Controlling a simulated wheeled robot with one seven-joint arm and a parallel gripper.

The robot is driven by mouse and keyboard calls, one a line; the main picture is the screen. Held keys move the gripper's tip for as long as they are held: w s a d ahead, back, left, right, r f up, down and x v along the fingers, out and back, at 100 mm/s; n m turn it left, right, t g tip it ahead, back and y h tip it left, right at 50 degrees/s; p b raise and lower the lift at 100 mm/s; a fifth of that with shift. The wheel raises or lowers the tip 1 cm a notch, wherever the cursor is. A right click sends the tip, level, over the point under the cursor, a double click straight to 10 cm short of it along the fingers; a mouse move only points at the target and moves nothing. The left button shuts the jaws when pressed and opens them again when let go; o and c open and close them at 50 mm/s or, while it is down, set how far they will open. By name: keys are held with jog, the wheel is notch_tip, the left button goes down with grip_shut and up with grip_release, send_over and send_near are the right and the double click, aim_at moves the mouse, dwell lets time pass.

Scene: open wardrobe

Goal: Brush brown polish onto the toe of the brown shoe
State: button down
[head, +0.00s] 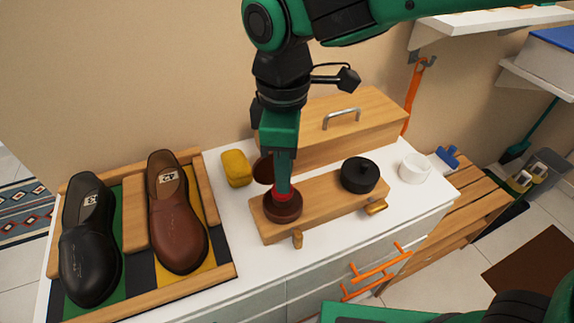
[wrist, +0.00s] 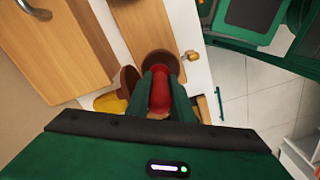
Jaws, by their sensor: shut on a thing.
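The brown shoe (head: 178,222) lies in the right bay of a wooden tray, toe toward the front. My gripper (head: 283,188) points down over the wooden board and is shut on a red-handled brush (wrist: 159,92). The brush's lower end is at the open brown polish tin (head: 283,209), which also shows in the wrist view (wrist: 160,60). I cannot tell whether the bristles touch the polish. A brown round lid (head: 263,170) leans behind the tin. The shoe is well to the left of my gripper.
A black shoe (head: 88,245) lies in the tray's left bay. A black round tin (head: 360,174) stands on the board's right end. A yellow sponge (head: 237,168) is behind left, a wooden box (head: 345,125) behind, a white cup (head: 414,168) at right. White top is clear between tray and board.

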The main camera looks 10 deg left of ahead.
jog(key=shift+r, duration=3.45)
